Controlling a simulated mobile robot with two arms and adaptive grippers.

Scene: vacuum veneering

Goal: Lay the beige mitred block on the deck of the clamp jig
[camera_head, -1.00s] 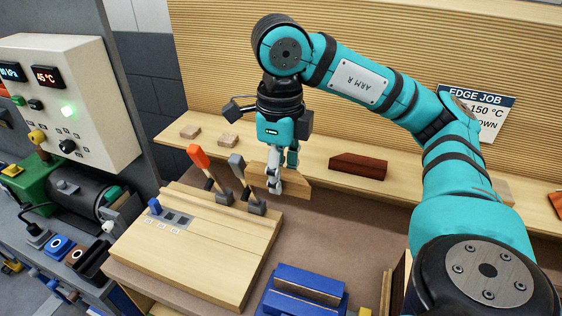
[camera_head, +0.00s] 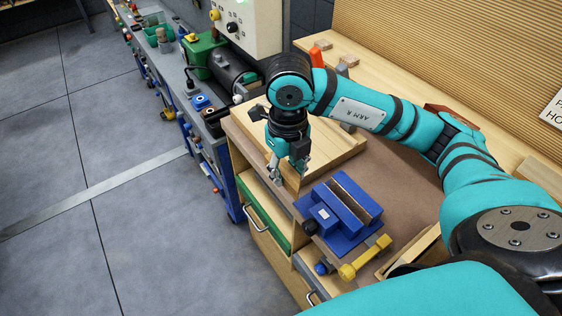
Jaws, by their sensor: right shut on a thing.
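My right gripper (camera_head: 287,172) is at the near edge of the pale wooden clamp jig (camera_head: 328,140), pointing down. It is shut on the beige mitred block, which shows little here: it blends with the pale wood behind and is partly covered by the fingers. I cannot tell whether the block touches the jig. My left gripper is not in view.
A blue vise-like fixture (camera_head: 338,212) stands right of the gripper on the brown bench top, with a yellow-handled tool (camera_head: 365,258) before it. A green-and-black machine (camera_head: 215,58) and control box (camera_head: 250,25) are at the back left. Open grey floor (camera_head: 130,200) lies left.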

